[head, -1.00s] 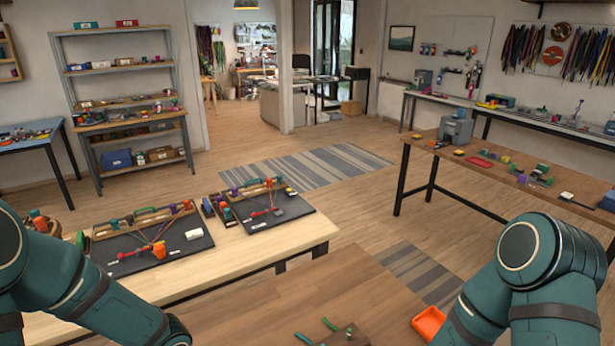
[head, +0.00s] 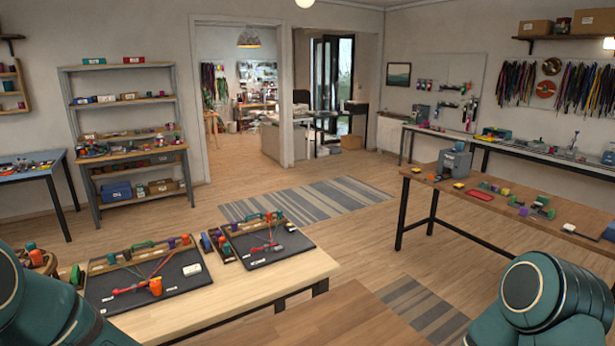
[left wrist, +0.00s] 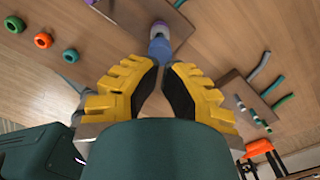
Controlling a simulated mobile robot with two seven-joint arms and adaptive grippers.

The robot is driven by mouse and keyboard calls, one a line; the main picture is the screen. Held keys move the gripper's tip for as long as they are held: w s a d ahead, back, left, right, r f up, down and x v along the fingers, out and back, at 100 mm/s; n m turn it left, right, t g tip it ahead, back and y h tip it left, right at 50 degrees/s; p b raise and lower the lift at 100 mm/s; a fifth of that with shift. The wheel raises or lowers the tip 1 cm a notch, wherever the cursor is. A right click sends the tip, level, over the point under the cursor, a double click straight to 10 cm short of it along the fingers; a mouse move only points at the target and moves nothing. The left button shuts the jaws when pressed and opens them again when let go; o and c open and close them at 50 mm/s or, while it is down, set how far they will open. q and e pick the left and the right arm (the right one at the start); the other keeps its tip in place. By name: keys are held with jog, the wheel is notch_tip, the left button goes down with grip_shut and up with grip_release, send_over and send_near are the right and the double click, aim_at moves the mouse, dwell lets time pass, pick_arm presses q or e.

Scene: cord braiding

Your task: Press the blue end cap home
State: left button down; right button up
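In the left wrist view, the blue end cap (left wrist: 160,50) is at the upper middle, just beyond my left fingertips. My left gripper (left wrist: 162,67) has yellow fingers with black pads, and only a narrow gap shows between the tips. I cannot tell whether the tips touch or grip the cap. The cap and both grippers are out of the head view. My right arm shows at the lower right of the head view.
Orange, green and teal rings (left wrist: 70,56) lie left of my left gripper. A pale table (head: 215,309) with two dark boards stands at left in the head view.

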pick_arm(q)
jog(key=shift+f+b, duration=1.7)
jog(key=shift+f, duration=0.15)
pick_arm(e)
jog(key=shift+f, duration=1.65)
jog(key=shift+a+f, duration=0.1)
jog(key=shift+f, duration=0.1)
pick_arm(q)
notch_tip(320, 180, up, 8)
jog(key=p, duration=0.7)
jog(key=shift+r+p, duration=0.1)
jog(key=shift+p, duration=0.25)
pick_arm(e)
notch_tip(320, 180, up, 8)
pick_arm(q)
jog(key=shift+s, duration=0.1)
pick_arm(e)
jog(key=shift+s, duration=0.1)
